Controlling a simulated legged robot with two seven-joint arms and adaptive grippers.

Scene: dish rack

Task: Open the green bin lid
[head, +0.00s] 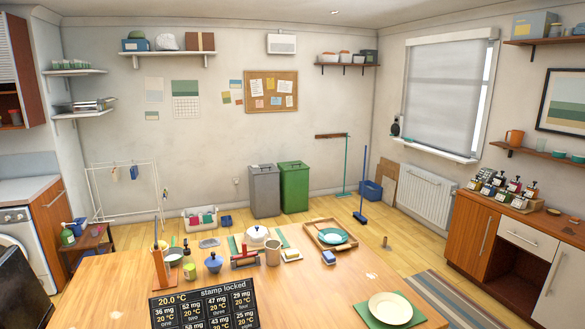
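The green bin (294,190) stands on the wood floor against the back wall, near the middle of the head view. Its green lid (293,165) lies flat across the top and looks closed. A grey bin (264,192) with its own lid stands close beside it on the left. Neither of my grippers shows in this view.
A wooden table (330,285) holding dishes, a tray (313,238) and a dark display board (205,308) fills the foreground, between the camera and the bins. Floor shows before the bins.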

